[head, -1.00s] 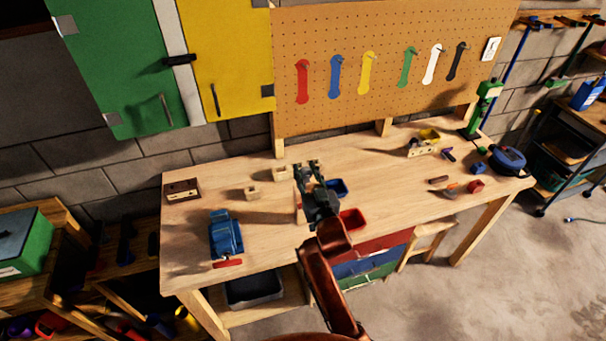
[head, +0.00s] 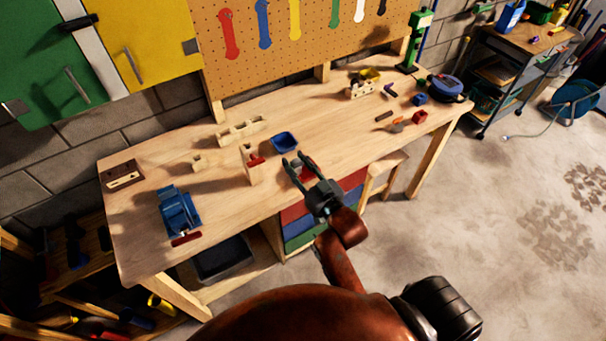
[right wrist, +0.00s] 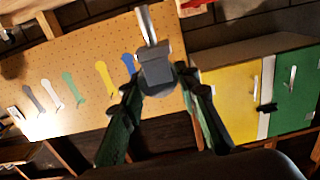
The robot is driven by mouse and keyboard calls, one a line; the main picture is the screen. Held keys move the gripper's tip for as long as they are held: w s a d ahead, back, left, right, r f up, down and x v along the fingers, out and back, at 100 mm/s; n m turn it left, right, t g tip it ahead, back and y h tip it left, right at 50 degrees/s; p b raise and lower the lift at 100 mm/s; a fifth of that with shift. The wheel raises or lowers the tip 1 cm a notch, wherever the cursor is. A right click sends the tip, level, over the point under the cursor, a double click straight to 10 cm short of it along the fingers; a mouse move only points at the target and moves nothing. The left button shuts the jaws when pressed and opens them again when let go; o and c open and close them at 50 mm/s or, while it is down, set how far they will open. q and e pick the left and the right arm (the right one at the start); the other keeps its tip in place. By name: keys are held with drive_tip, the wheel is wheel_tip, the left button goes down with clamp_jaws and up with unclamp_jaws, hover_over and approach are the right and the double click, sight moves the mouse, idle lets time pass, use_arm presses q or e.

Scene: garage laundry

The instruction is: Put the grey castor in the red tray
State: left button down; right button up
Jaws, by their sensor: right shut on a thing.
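The grey castor (right wrist: 156,68) shows in the right wrist view as a grey block with a bright metal stem, held between the fingers of my right gripper (right wrist: 160,88). In the head view, my right gripper (head: 299,162) is over the front part of the bench. The castor is hard to make out between its fingers there. The red tray (head: 308,172) is behind and below the fingers, largely hidden by them. I cannot tell the height of the castor above it. My left gripper is not in view.
A blue tray (head: 285,142) lies just behind the gripper. An upright wooden piece with a red part (head: 252,165) stands to its left. A blue vise (head: 178,212) is at the bench's left front. Bench surface (head: 345,135) to the right is clear.

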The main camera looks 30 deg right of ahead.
wheel_tip(320, 180, down, 3)
drive_tip(key=d, duration=0.3)
drive_tip(key=b, duration=0.2)
hover_over(306, 174)
drive_tip(key=shift+f, duration=6.15)
drive_tip(key=shift+w, duration=0.1)
drive_tip(key=shift+f, duration=0.2)
drive_tip(key=o, duration=1.2)
